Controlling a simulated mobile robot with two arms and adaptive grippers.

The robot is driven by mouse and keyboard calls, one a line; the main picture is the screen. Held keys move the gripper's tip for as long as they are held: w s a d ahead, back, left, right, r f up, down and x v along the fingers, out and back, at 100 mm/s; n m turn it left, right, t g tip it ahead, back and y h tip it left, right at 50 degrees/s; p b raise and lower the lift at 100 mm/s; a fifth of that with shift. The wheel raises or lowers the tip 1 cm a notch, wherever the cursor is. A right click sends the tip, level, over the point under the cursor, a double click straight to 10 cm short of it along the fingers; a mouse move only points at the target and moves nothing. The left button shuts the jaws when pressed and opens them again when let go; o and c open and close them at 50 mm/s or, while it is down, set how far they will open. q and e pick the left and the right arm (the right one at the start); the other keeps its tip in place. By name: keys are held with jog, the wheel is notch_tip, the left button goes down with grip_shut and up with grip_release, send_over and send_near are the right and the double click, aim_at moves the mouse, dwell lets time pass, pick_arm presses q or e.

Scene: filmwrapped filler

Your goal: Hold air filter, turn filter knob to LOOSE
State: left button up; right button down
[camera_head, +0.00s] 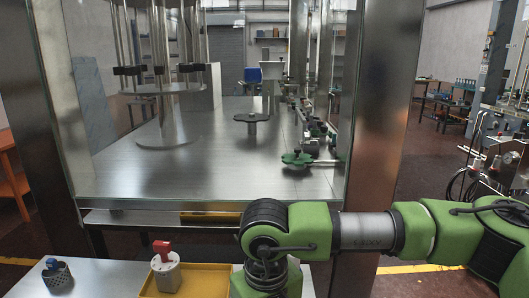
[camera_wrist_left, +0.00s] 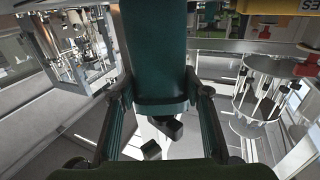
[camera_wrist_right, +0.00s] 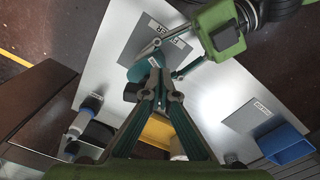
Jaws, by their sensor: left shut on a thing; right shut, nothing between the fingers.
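A dark teal part with a black end, apparently the air filter (camera_wrist_right: 144,68), shows in the right wrist view. My left gripper (camera_wrist_right: 160,60) is shut on it and holds it above the table. In the left wrist view the teal filter (camera_wrist_left: 155,50) fills the top middle between my left fingers (camera_wrist_left: 160,102). The black end seems to be the knob; its marking cannot be read. My right gripper (camera_wrist_right: 158,85) is shut and empty, its tips close to the black end; I cannot tell if they touch. Neither gripper shows in the head view.
The white table holds a yellow tray (camera_head: 212,283), a white piece with a red knob (camera_head: 166,271) and a grey piece with a blue knob (camera_head: 56,274). A blue bin (camera_wrist_right: 285,144) and printed grey labels show in the right wrist view. A glass-sided machine (camera_head: 220,165) stands behind.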

jog(key=shift+w, duration=0.35)
dwell(0.3)
jog(key=shift+d, duration=0.35)
dwell(0.4)
jog(key=shift+w+d, duration=0.2)
jog(key=shift+d, duration=0.15)
jog(key=shift+w+d, duration=0.45)
jog(key=shift+d, duration=0.1)
jog(key=shift+w+d, duration=0.1)
jog(key=shift+w, duration=0.05)
jog(key=shift+d, duration=0.1)
notch_tip(320, 180, up, 6)
jog(key=shift+s+d, duration=0.2)
jog(key=shift+s, duration=0.15)
dwell(0.6)
